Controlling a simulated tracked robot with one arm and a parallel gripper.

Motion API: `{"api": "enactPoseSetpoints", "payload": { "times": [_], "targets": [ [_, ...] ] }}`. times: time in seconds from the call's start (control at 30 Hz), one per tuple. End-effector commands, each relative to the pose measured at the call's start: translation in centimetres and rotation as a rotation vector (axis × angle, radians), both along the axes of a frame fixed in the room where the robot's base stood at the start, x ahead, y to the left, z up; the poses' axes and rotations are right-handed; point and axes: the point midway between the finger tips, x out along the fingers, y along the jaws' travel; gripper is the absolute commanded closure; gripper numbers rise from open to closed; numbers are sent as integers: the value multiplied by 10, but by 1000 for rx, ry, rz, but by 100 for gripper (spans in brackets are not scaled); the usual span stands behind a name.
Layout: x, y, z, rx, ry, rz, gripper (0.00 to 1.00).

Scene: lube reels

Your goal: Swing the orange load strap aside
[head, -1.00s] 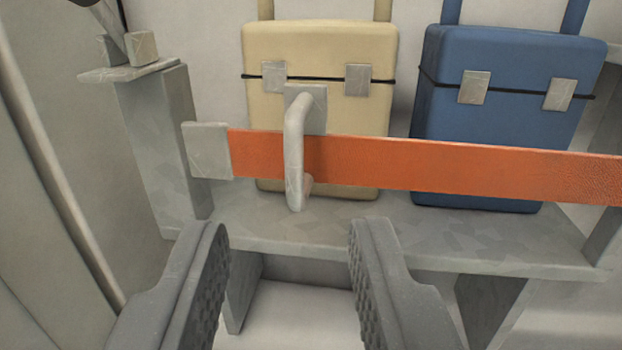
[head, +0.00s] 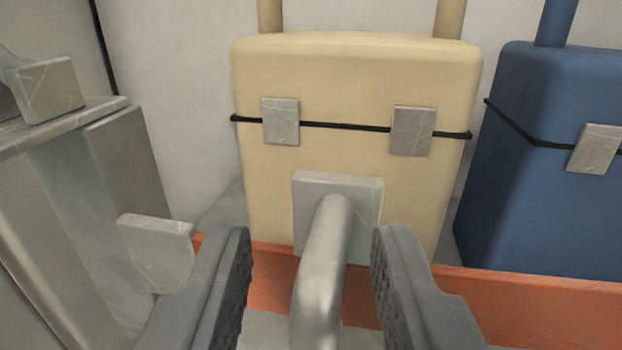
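The orange load strap (head: 530,300) runs across the lower part of the view, in front of a cream case and a blue case. A grey metal handle (head: 322,270) curves out toward me from a square plate (head: 363,193) at the strap. My gripper (head: 312,245) is open, with one dark ridged finger on each side of the handle. Gaps show between the handle and both fingers. The handle's lower end is cut off by the bottom edge. The strap's left end meets a grey metal bracket (head: 158,250) and is partly hidden behind my left finger.
The cream case (head: 350,80) and the blue case (head: 550,200) stand behind the strap, each with a black cord and metal clips. A grey post with a ledge (head: 75,125) stands close at the left. Little of the shelf shows below.

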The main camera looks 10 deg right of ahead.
Motion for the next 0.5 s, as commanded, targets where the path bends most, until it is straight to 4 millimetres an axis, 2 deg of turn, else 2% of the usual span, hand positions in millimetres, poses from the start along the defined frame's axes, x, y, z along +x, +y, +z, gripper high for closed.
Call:
{"api": "enactPoseSetpoints", "payload": {
  "times": [0.2, 0.5],
  "targets": [
    [16, -2, -3, -1, 3, 0, 68],
    [21, -2, -1, -1, 2, 0, 68]
  ]
}}
